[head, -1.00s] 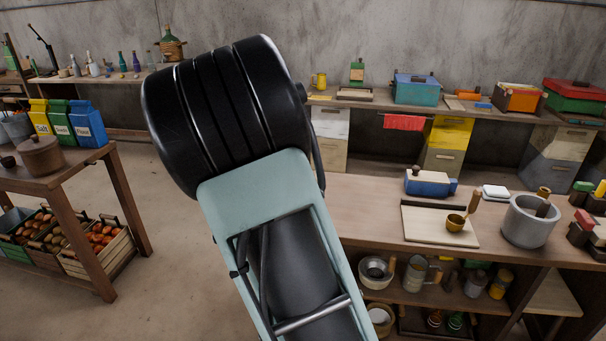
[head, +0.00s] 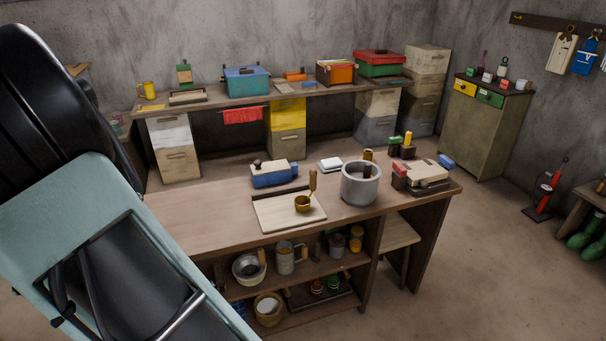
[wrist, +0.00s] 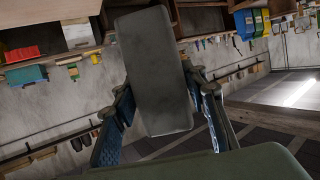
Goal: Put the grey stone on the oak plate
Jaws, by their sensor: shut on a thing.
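My gripper (wrist: 160,92) is shut on the grey stone (wrist: 155,65), a dark grey, long block with flat faces. The stone sits between the two fingers and is tilted slightly in the wrist view. In the head view my arm covers the left side, and the gripper and stone are not visible there. I cannot pick out the oak plate for certain in either view.
A rear bench (head: 215,101) holds boxes. Floor is free at the right (head: 480,250).

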